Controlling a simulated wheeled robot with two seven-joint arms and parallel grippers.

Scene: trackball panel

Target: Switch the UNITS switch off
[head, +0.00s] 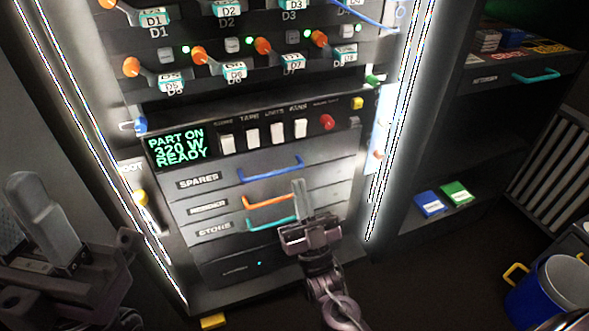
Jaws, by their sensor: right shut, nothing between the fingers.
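The UNITS switch (277,133) is the third of several white rocker switches in a row on the dark panel. Its label sits just above it. Which way the rocker is tilted is too small to tell. The green display (177,146) left of the row reads PART ON, 320 W, READY. My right gripper (299,188) is shut and empty, pointing up in front of the drawers, below the switch row and apart from it in the picture. My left gripper (42,212) is at the lower left, far from the switch; its finger gap is not clear.
A red knob (327,122) and a yellow button (357,103) sit right of the switches. Drawers with blue (270,173), orange (268,203) and teal (272,224) handles lie below. Units with orange knobs fill the rack above. A blue bin (540,300) stands at lower right.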

